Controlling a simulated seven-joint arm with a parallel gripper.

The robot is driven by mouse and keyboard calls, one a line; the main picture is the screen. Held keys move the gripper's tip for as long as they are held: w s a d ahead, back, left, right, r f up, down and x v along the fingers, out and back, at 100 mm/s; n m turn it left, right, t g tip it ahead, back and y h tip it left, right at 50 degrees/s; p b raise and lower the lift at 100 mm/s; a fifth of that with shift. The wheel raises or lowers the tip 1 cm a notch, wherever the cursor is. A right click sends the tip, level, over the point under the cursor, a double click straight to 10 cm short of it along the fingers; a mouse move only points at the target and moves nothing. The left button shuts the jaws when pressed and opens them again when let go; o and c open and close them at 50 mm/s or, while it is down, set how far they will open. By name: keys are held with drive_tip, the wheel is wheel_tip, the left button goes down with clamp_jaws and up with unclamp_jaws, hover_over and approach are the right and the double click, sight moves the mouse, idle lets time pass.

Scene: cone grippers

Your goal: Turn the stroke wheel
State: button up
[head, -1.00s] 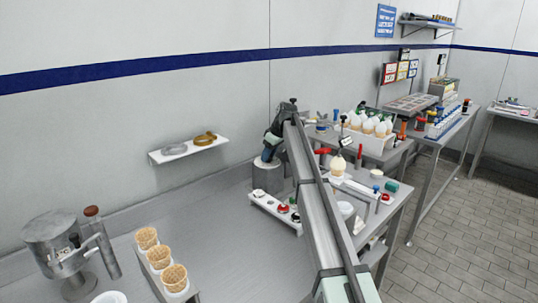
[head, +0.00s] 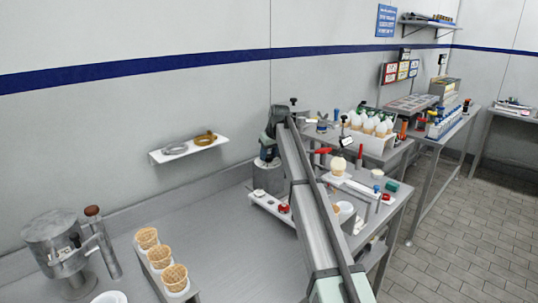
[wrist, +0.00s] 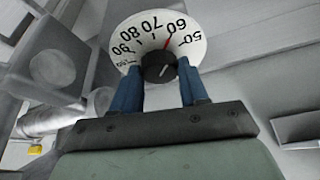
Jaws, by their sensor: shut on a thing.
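The wheel shows in the wrist view as a white numbered dial (wrist: 127,33) with a black round knob (wrist: 158,67) at its middle. Its scale reads from 50 to about 100, and a red line lies near 60. My gripper (wrist: 159,82) is shut on the wheel, with one blue finger on each side of the knob. The exact contact at the fingertips is hard to make out. In the head view my gripper (head: 267,154) points down at the top of a grey cylinder (head: 268,178) by the back wall; the dial is not distinguishable there.
A white strip with red buttons (head: 284,208) lies just in front of the cylinder, partly behind my arm. Waffle cones (head: 160,256) stand in a holder at the front left, beside a metal machine (head: 55,240). A wall shelf (head: 189,150) is to the left. The bench middle is clear.

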idle(0.5)
drive_tip(key=o, duration=1)
drive_tip(key=shift+o, duration=0.2)
drive_tip(key=shift+r, duration=0.1)
drive_tip(key=v, duration=1.3)
drive_tip(key=shift+s+r, duration=0.2)
drive_tip(key=shift+r, duration=0.1)
